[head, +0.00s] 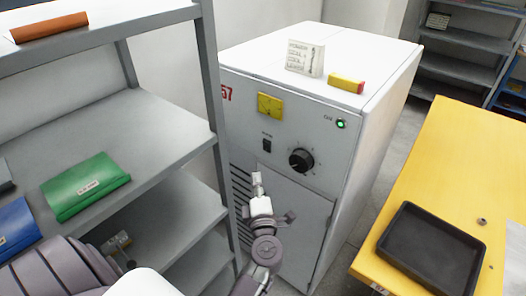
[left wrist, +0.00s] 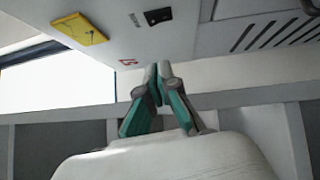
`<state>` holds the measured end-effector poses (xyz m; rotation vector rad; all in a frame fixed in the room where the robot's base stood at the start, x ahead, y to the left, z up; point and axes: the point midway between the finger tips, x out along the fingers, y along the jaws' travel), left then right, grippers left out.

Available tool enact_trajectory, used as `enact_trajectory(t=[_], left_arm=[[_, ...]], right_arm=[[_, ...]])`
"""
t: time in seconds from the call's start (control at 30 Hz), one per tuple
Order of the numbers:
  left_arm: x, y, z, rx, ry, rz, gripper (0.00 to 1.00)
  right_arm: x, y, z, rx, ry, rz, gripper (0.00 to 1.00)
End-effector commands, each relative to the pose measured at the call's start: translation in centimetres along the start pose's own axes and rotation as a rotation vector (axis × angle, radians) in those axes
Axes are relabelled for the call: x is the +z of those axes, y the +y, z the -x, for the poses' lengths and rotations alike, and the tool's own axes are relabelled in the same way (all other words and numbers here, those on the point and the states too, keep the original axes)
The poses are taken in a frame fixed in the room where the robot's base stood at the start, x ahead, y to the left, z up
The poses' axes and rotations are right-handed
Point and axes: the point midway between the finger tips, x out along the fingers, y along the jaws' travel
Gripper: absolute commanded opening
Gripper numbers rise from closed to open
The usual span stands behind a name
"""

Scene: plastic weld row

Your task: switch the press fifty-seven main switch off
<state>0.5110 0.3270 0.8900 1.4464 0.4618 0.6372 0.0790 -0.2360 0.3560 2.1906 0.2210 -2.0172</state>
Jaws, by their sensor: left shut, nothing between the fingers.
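The press cabinet (head: 245,60) is grey-white with a red "57" at its upper left. Its front carries a small black rocker switch (head: 267,145) below a yellow plate (head: 269,105), a round black knob (head: 301,160) to the right, and a lit green lamp (head: 340,124). Small labels there are too small to read. My left gripper (head: 257,180) is shut and empty, below the rocker in the picture. In the left wrist view, its closed fingers (left wrist: 157,80) show apart from the rocker (left wrist: 158,16). Whether the rocker is on or off cannot be told. My right gripper is not in view.
A grey shelf rack (head: 208,110) stands close on the left, with green (head: 86,187) and blue (head: 15,226) items. A yellow table (head: 450,150) with a black tray (head: 430,252) stands on the right. A card (head: 305,57) and a yellow-red block (head: 346,83) rest on the cabinet.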

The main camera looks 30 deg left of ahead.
Motion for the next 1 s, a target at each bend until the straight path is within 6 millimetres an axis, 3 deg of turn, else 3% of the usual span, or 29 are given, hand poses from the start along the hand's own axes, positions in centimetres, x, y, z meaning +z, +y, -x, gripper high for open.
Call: enact_trajectory(t=[0.4, 0.63, 1.0], left_arm=[[0.2, -0.1, -8.7, 0.004, -0.001, 0.002, 0.0], [2.4, -0.1, -10.6, 0.001, -0.001, 0.002, 0.0], [2.9, 0.1, -11.0, 0.0, -0.001, 0.0, 0.0]], right_arm=[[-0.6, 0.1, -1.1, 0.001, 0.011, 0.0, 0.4], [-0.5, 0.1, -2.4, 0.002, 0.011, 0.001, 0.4], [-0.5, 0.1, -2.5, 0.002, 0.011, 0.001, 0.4]])
